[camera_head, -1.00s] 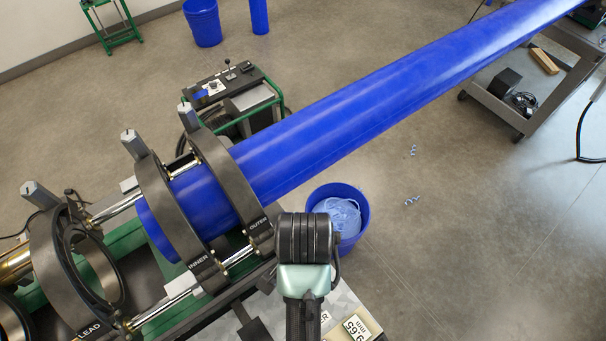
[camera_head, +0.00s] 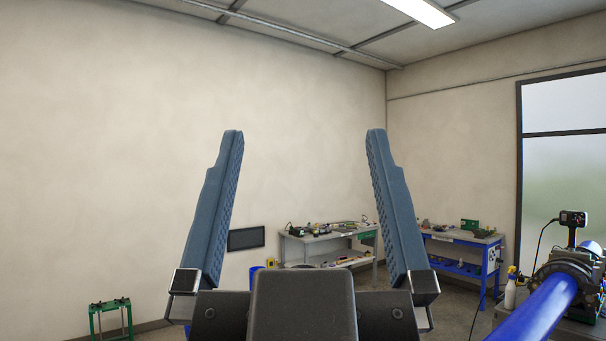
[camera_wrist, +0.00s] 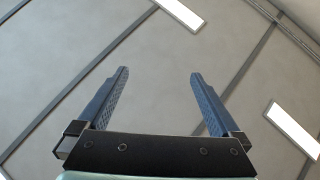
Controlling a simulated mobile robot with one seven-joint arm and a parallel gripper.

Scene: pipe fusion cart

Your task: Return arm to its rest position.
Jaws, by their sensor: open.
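My gripper (camera_head: 305,134) stands upright in the middle of the head view, its two blue-grey fingers spread wide and pointing up. Nothing is between the fingers. The wrist view also shows my gripper (camera_wrist: 159,74) open and empty, facing the ceiling. The fingers touch nothing in either view.
The blue pipe (camera_head: 545,312) runs in at the lower right, with a dark clamp (camera_head: 571,268) around its far end. A grey workbench (camera_head: 325,245) and a blue workbench (camera_head: 462,255) stand at the back. A green stand (camera_head: 110,318) is at lower left. Air around the fingers is clear.

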